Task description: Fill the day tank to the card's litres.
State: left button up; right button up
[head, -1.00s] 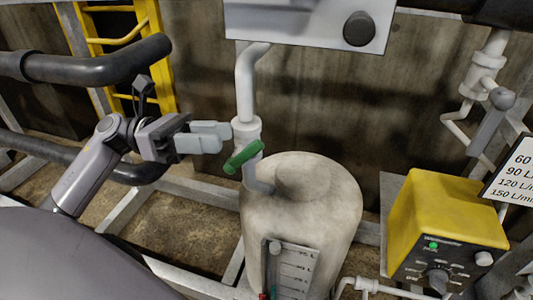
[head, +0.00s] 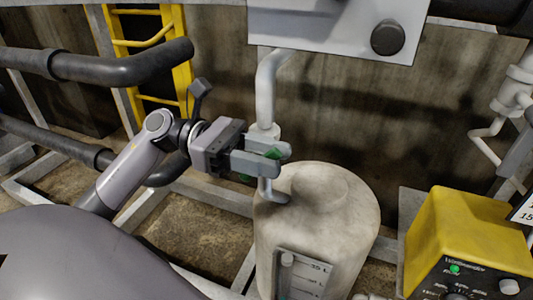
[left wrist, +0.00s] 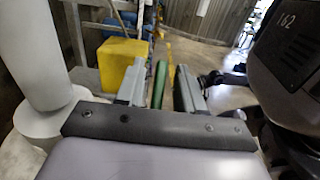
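The day tank (head: 330,215) is a pale upright cylinder with a domed top. Its level gauge (head: 305,272) is on the front, cut off by the bottom edge. A pipe (head: 268,85) comes down to a valve with a green handle (head: 273,154). My left gripper (head: 268,155) is at this handle, its fingers either side of it. In the left wrist view the green handle (left wrist: 158,84) stands between the fingers, with a gap towards the right finger, so the gripper looks open. The white card (head: 525,208) is mostly cut off at the right edge. My right gripper does not show.
A yellow control box (head: 465,235) with a lit green lamp and knobs stands right of the tank. A pale panel with a dark knob (head: 388,38) hangs above. Black pipes (head: 110,68) and a yellow ladder (head: 150,45) are at the left. A metal frame runs near the floor.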

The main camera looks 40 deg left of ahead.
pick_arm(q)
grip_shut()
